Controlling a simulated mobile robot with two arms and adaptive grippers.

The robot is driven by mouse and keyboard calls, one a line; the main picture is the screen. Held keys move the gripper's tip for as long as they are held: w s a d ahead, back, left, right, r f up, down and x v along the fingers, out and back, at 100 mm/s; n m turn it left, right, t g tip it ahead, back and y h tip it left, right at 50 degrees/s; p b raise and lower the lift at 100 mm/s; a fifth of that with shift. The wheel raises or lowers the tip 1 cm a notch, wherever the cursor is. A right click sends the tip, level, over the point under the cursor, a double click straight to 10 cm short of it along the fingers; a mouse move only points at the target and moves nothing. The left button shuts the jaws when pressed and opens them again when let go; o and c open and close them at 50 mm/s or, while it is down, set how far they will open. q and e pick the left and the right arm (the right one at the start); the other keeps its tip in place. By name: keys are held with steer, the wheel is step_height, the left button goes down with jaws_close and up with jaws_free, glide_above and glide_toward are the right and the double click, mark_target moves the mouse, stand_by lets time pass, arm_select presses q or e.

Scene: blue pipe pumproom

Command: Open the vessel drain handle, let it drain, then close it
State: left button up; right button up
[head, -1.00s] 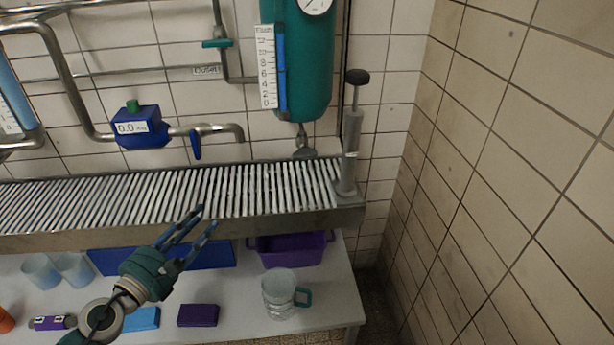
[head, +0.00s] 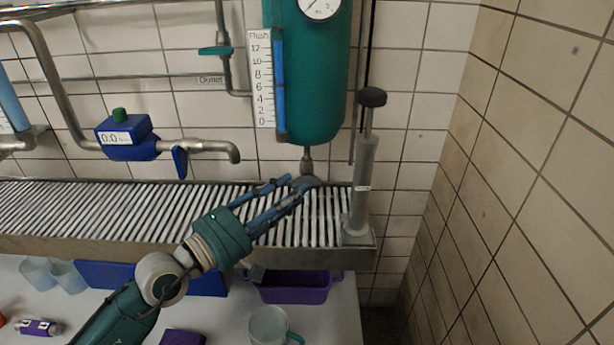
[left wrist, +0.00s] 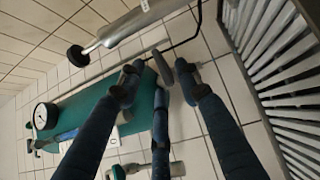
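The green vessel (head: 306,80) hangs on the tiled wall, with a pressure gauge (head: 319,8) and a blue level tube on its front. Its drain pipe (head: 307,158) comes out of the bottom, above the slatted grate. The grey drain handle is mostly hidden behind my left fingertips. My left gripper (head: 299,183) is just below the vessel, with its fingers spread. In the left wrist view the gripper (left wrist: 157,72) has its fingertips apart around the grey drain parts (left wrist: 161,67), in front of the vessel (left wrist: 90,115). I cannot tell whether they touch. My right gripper is not in view.
A grey pump (head: 361,180) with a black knob stands right of the vessel. A blue flow meter (head: 128,138) and spout are at left. The slatted grate (head: 130,210) runs below. A purple bin (head: 295,290) and glass jug (head: 268,325) are on the lower table.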

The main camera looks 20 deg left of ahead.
arm_select(q)
steer(key=shift+x, duration=2.4)
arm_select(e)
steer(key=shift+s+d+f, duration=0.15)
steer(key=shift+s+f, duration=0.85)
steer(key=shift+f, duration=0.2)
arm_select(q)
jaws_close()
